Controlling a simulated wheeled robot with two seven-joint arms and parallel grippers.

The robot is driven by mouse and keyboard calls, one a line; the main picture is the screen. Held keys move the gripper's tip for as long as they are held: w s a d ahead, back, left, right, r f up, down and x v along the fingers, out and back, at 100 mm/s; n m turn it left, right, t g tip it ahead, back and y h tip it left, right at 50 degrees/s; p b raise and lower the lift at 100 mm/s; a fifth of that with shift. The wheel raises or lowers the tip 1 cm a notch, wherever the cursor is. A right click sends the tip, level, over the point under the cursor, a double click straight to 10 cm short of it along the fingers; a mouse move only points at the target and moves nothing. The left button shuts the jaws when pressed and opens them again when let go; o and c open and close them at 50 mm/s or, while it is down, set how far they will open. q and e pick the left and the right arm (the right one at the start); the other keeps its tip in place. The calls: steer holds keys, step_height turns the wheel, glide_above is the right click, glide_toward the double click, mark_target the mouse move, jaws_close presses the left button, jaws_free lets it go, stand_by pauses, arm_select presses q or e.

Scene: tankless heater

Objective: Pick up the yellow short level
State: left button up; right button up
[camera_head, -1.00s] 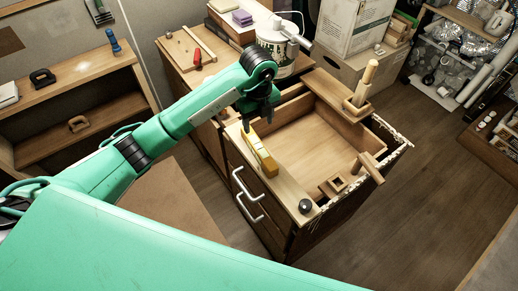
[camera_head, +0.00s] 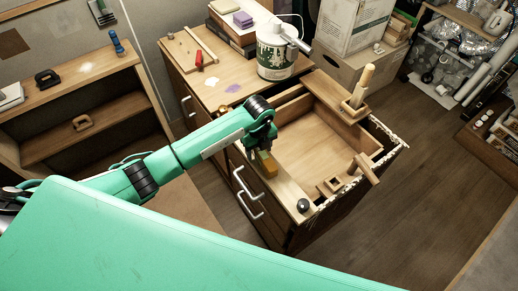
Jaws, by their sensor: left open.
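The yellow short level (camera_head: 268,166) lies on the wooden front ledge of the open-topped cabinet. My left gripper (camera_head: 258,153) is right over its far part and hides that part; only the near end shows clearly. The left jaws are open, with the fingers pointing down at the level. I cannot tell whether the fingers touch it. My right gripper is not in view.
A dark round knob (camera_head: 304,205) sits on the same ledge, nearer. Wooden blocks and a wooden handle (camera_head: 362,84) stand around the open cavity (camera_head: 310,146). A labelled bucket (camera_head: 275,55) stands on the cabinet top behind. Metal handles (camera_head: 247,190) stick out in front.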

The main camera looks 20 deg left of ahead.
arm_select(q)
jaws_close()
stand_by(0.3)
step_height(320, 180, up, 20)
steer(key=b, duration=0.3)
steer(key=shift+b, duration=0.4)
